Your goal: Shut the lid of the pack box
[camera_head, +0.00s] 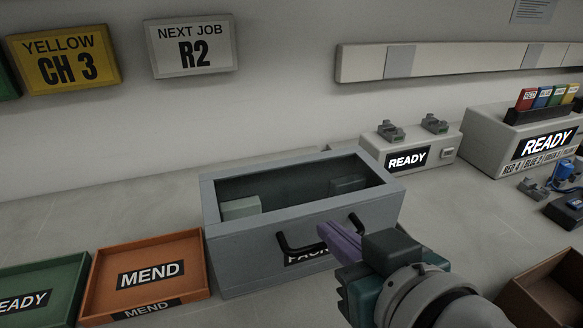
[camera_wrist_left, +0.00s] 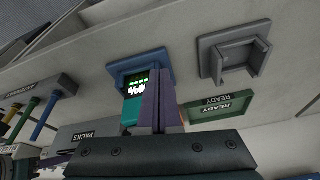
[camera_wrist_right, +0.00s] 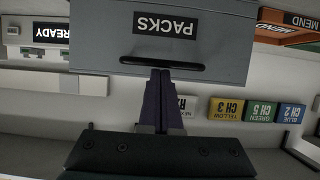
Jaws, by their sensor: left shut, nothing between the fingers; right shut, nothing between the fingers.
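The pack box (camera_head: 240,262) is a grey-blue box in the middle of the head view. Its top is open. A pale block (camera_head: 240,208) and a darker block (camera_head: 347,185) show inside. I cannot make out a separate lid. A black bar handle (camera_head: 287,246) is on its front, by the PACKS label, also seen in the right wrist view (camera_wrist_right: 165,23). My right gripper (camera_head: 328,233) is shut and empty, its purple fingertips at the handle; contact is unclear. My left gripper (camera_wrist_left: 158,85) is shut and empty, out of the head view.
An orange MEND tray (camera_head: 196,290) and a green READY tray (camera_head: 75,265) stand left of the box. A READY charger unit (camera_head: 436,170) stands behind right. A brown bin (camera_head: 518,297) is front right. In the left wrist view are a blue holder (camera_wrist_left: 143,57) and a grey holder (camera_wrist_left: 248,37).

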